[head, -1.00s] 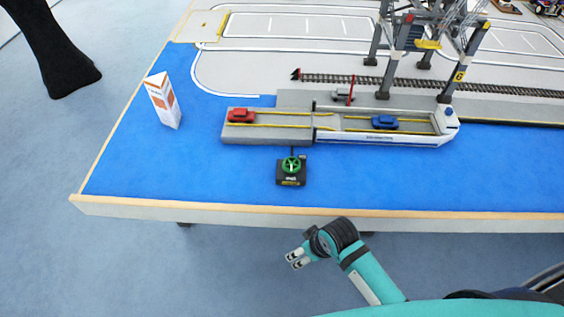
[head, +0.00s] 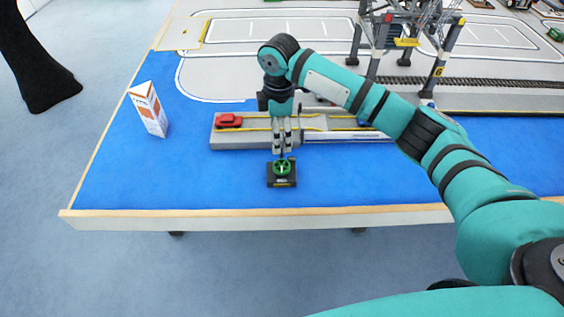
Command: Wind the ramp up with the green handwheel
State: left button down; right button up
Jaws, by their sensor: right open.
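The green handwheel (head: 282,167) sits on a small black box (head: 282,183) on the blue part of the table, in front of the ferry. My right gripper (head: 282,151) points down just above the handwheel, its fingers apart and empty. I cannot tell whether the fingertips touch the wheel. The ramp lies between the grey quay (head: 226,142) and the white ferry (head: 343,136), and it is mostly hidden behind my right gripper and arm. A red car (head: 228,120) stands on the quay. The blue car on the ferry is largely hidden by my arm. My left gripper is not in view.
A white and orange carton (head: 148,109) stands at the left of the table. A gantry crane (head: 440,62) and rail track stand behind the ferry. The blue surface around the handwheel box is clear up to the front edge (head: 250,220).

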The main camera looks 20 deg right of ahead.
aim_at(283, 165)
jog(key=f, duration=0.5)
jog(key=d+f+p, duration=0.1)
jog(key=f, duration=0.3)
jog(key=w+f+p, duration=0.1)
jog(key=f, duration=0.4)
jog(key=shift+w+d+f, duration=0.1)
jog(key=shift+d+f, duration=0.2)
jog(key=shift+f, duration=0.05)
jog(key=c, duration=1.2)
